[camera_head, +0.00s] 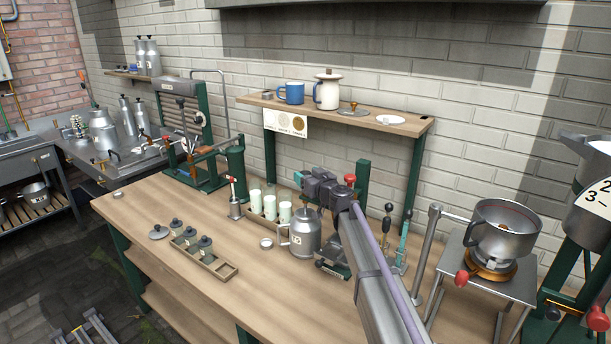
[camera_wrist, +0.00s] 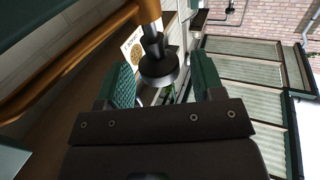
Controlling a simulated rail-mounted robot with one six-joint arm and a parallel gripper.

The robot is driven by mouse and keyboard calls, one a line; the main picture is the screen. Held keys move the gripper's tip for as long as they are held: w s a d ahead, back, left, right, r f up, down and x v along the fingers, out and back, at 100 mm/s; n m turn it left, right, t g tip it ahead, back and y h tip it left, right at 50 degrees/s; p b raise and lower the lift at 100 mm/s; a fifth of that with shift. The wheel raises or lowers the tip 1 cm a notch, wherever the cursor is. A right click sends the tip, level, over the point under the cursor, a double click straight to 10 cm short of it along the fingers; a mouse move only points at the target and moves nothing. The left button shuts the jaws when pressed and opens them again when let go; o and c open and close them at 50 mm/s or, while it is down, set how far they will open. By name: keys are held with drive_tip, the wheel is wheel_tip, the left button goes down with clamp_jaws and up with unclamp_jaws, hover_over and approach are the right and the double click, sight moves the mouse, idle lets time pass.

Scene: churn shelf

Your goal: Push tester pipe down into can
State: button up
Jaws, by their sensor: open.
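A silver can (camera_head: 304,236) with a side handle and a label stands on the workbench just below my gripper (camera_head: 312,184). In the wrist view my gripper (camera_wrist: 165,78) is open, its two green fingers apart.
A tray of white-filled glasses (camera_head: 269,206) stands behind the can. A wooden tray (camera_head: 224,270) with small lidded pots lies to its left. A wall shelf (camera_head: 372,117) overhangs behind. A burner with a pot (camera_head: 504,232) stands right. The bench front is clear.

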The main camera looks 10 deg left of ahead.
drive_tip(key=v, duration=0.9)
drive_tip(key=shift+s, duration=0.2)
drive_tip(key=shift+d, duration=0.1)
drive_tip(key=s+f+m+g+h, duration=0.1)
drive_tip(key=s+f+g, duration=0.35)
drive_tip(key=s, duration=0.25)
drive_tip(key=s+f+m+g, duration=0.1)
drive_tip(key=s+f+g, duration=0.35)
drive_tip(key=s, duration=0.35)
drive_tip(key=s+d+f+m+g+h, duration=0.2)
drive_tip(key=s+d+f+h, duration=0.2)
drive_tip(key=s+d, duration=0.6)
drive_tip(key=s+d+f+m+g+h, duration=0.3)
drive_tip(key=s+d+h, duration=0.3)
drive_tip(key=s+d, duration=0.4)
drive_tip(key=shift+s+f+m, duration=0.3)
drive_tip(key=shift+s+f, duration=0.3)
drive_tip(key=shift+s, duration=0.25)
